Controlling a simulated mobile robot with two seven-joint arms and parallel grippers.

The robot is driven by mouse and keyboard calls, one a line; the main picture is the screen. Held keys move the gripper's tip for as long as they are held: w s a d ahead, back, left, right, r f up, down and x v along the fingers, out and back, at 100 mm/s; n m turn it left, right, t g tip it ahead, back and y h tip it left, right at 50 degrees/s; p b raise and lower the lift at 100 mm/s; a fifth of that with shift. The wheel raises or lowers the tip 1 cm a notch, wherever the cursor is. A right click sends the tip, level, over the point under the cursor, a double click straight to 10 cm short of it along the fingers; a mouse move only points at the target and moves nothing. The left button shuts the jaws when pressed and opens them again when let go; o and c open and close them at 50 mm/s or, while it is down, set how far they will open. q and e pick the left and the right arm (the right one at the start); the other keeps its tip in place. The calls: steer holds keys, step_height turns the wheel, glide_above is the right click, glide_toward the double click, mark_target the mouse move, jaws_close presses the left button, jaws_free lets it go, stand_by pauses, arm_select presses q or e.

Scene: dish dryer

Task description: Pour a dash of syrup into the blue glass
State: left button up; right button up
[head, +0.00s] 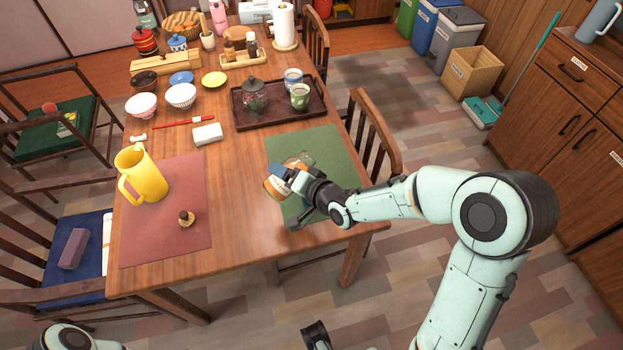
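My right gripper (292,180) is over the green placemat (340,145) at the table's right front. It appears shut on a tilted amber container (273,188), which looks like the syrup bottle. The gripper hides much of it. A small clear glass-like shape (306,157) shows just behind the gripper. I cannot tell whether it is the blue glass or part of the held container. A small brown stopper (186,218) stands on the red placemat (165,240). I cannot make out any liquid flowing.
A yellow pitcher (146,181) stands on the red placemat. A dark tray (247,117) with a teapot (255,96) and cups is behind the green placemat. Bowls (181,96) and a white block (207,134) are to the left. Chairs (375,135) flank the table. The wood between the placemats is clear.

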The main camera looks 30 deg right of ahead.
steer(key=shift+a+f+m+y+p, duration=0.2)
steer(key=shift+m+y+p, duration=0.45)
steer(key=shift+p, duration=0.45)
stand_by(2.1)
steer(key=shift+f+m+y, duration=0.1)
steer(key=shift+m+y, duration=0.15)
steer(key=shift+m, duration=0.1)
stand_by(1.2)
